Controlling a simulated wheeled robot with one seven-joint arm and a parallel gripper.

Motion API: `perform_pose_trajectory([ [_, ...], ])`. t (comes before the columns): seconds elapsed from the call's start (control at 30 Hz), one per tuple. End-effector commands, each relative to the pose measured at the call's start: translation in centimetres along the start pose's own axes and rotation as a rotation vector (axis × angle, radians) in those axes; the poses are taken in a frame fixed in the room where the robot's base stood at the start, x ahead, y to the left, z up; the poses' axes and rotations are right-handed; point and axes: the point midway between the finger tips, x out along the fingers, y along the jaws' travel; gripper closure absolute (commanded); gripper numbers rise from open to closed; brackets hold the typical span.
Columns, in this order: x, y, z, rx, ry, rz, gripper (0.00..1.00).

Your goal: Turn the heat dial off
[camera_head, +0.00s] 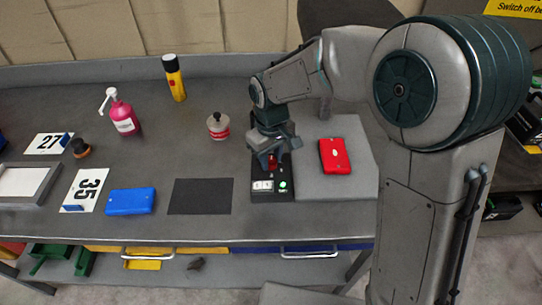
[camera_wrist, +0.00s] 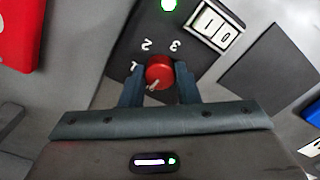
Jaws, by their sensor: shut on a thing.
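The heat dial is a red round knob with a pale pointer mark, seen in the wrist view (camera_wrist: 160,70). In the wrist view the fingers (camera_wrist: 160,84) are closed on the dial. The pointer is aimed toward the lower left of the wrist view, near a partly hidden mark.
A red box (camera_head: 334,155) lies on a grey plate right of the control box. A black mat (camera_head: 200,196) and a blue box (camera_head: 131,201) lie to the left. A red-and-white container (camera_head: 218,126), a pink bottle (camera_head: 122,115) and a yellow canister (camera_head: 174,78) stand farther back.

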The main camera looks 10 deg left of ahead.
Motion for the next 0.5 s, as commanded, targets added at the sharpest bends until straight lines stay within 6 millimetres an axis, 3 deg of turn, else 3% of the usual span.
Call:
perform_pose_trajectory([
  [0.5, -0.04, 0.06, -0.01, -0.156, 0.001, 0.001, 0.94],
])
